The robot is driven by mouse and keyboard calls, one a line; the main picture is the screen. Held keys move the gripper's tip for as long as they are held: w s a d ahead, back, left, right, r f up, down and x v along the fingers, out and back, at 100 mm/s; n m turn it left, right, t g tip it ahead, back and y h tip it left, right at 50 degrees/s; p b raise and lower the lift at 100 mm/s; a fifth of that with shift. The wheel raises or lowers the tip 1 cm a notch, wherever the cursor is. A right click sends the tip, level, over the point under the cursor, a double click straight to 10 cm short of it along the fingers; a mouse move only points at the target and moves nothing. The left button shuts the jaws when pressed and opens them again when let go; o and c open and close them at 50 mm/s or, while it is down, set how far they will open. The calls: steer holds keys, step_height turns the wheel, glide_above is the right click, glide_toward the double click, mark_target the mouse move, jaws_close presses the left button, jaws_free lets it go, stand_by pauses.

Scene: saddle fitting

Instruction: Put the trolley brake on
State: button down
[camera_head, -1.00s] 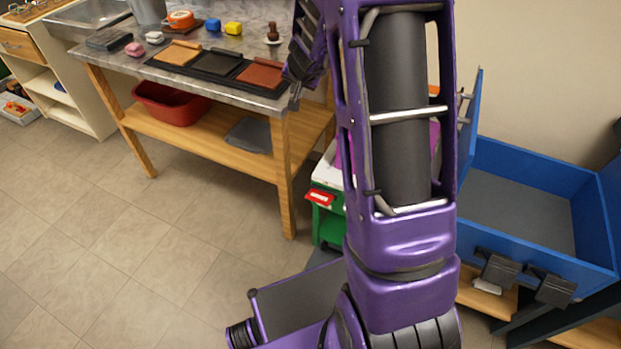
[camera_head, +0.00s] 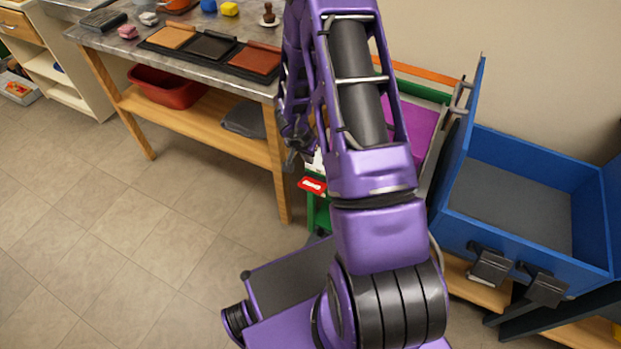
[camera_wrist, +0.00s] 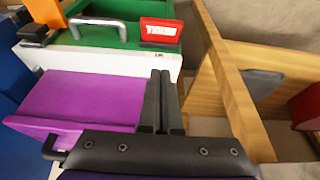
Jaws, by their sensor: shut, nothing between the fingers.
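The trolley has a green body (camera_head: 318,217), partly hidden behind my arm, with a purple surface (camera_head: 421,125) on top. A red plate with white marking (camera_head: 312,185) sits at its near left corner. In the wrist view the red plate (camera_wrist: 160,31) stands on the green end beside a metal handle (camera_wrist: 97,22), with a dark piece (camera_wrist: 160,46) below it. I cannot tell whether the brake is on. My gripper (camera_wrist: 162,75) is shut and empty, over the purple surface's edge and pointing toward the plate without visible contact. In the head view my gripper (camera_head: 291,163) is partly hidden beside the bench leg.
A blue open box (camera_head: 580,160) stands to the right. The tiled floor (camera_head: 110,220) at left is clear.

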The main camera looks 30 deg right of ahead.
steer(key=b, duration=0.3)
glide_above(313, 184)
step_height(313, 184, down, 9)
steer(key=shift+f, duration=0.1)
steer(key=f, duration=0.1)
steer(key=b, duration=0.1)
steer(key=f, duration=0.1)
steer(key=shift+s+a+f, duration=0.15)
steer(key=shift+a+f, duration=0.1)
steer(key=shift+f, duration=0.05)
steer(key=shift+s+a+f+b, duration=0.2)
steer(key=shift+a+f+b, duration=0.15)
steer(key=shift+f, duration=0.25)
